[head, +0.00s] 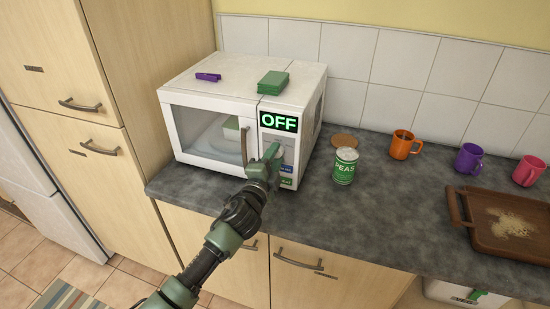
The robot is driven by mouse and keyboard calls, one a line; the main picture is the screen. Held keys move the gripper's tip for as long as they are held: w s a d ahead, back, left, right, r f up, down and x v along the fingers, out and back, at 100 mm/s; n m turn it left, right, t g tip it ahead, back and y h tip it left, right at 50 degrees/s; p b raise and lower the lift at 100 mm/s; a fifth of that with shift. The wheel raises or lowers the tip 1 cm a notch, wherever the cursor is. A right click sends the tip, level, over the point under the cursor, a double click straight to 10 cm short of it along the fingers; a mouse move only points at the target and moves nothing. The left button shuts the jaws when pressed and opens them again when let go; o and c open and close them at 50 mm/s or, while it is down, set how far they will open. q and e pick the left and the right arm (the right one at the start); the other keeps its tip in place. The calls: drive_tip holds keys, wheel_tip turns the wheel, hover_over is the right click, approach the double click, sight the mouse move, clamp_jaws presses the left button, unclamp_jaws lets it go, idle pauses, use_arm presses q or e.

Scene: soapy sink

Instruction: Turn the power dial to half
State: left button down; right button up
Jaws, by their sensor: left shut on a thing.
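A white microwave (212,85) stands on the dark counter against the tiled wall. Its display (278,121) reads OFF in green letters. My left gripper (272,152) is at the control panel below the display, shut on what appears to be the power dial. The gripper covers the dial, so its setting cannot be seen. Buttons (286,169) show just below the gripper. Something pale is inside behind the closed door (205,135). My right gripper is not in view.
A purple clip-like object (208,77) and a green stack (273,83) lie on the microwave. A peas can (344,167), orange mug (402,146), purple mug (468,159), pink mug (528,171) and brown tray (485,237) are to the right. The front counter is clear.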

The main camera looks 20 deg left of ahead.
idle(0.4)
use_arm(q)
drive_tip(key=c, duration=1)
unclamp_jaws()
drive_tip(key=shift+d, duration=0.1)
drive_tip(key=s+b, duration=0.1)
drive_tip(key=s, duration=0.6)
drive_tip(key=shift+s+b, duration=0.35)
drive_tip(key=shift+s, duration=0.05)
